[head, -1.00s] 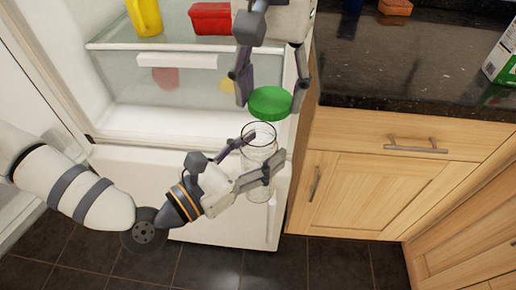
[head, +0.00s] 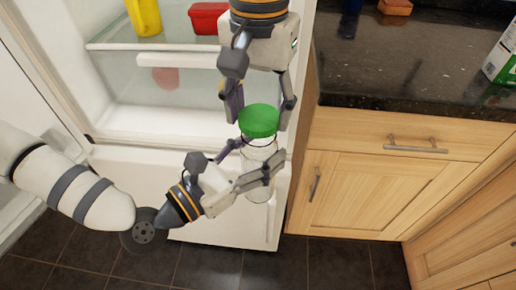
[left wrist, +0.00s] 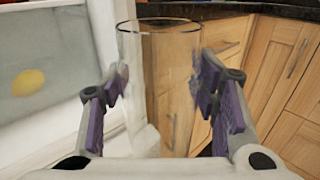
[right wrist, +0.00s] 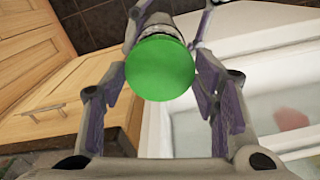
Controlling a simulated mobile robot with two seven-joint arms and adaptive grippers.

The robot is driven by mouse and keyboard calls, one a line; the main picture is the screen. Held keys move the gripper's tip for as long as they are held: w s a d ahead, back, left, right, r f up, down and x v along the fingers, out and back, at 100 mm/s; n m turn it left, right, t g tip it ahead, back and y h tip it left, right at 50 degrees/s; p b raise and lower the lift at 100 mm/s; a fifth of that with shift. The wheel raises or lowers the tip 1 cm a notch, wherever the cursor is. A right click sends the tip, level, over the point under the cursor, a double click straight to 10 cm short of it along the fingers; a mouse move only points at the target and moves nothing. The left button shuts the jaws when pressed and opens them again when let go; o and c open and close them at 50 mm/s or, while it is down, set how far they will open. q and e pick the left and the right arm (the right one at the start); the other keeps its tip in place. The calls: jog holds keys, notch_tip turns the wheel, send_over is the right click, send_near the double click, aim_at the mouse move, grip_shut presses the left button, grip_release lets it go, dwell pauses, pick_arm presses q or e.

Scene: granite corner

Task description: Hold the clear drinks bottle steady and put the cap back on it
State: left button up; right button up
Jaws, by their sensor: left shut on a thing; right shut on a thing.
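The clear bottle (head: 259,188) stands upright in the head view, in front of the open fridge. It also shows in the left wrist view (left wrist: 172,95), with its bare rim at the top. My left gripper (head: 256,158) is shut on the bottle around its upper part. The green cap (head: 259,120) is directly above the bottle's mouth in the head view. In the right wrist view the cap (right wrist: 160,72) covers most of the mouth, with part of the bottle behind it. My right gripper (head: 261,114) is shut on the cap from above. The cap appears just clear of the rim.
The open fridge (head: 130,110) is behind and left, holding a yellow container (head: 145,17) and a red container (head: 208,18). Wooden cabinets (head: 370,190) and a dark granite counter (head: 410,75) are on the right. A carton (head: 503,58) stands on the counter.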

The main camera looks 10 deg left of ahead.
aim_at(259, 166)
dwell(0.8)
jog(key=shift+f, duration=0.9)
jog(key=shift+f, duration=0.55)
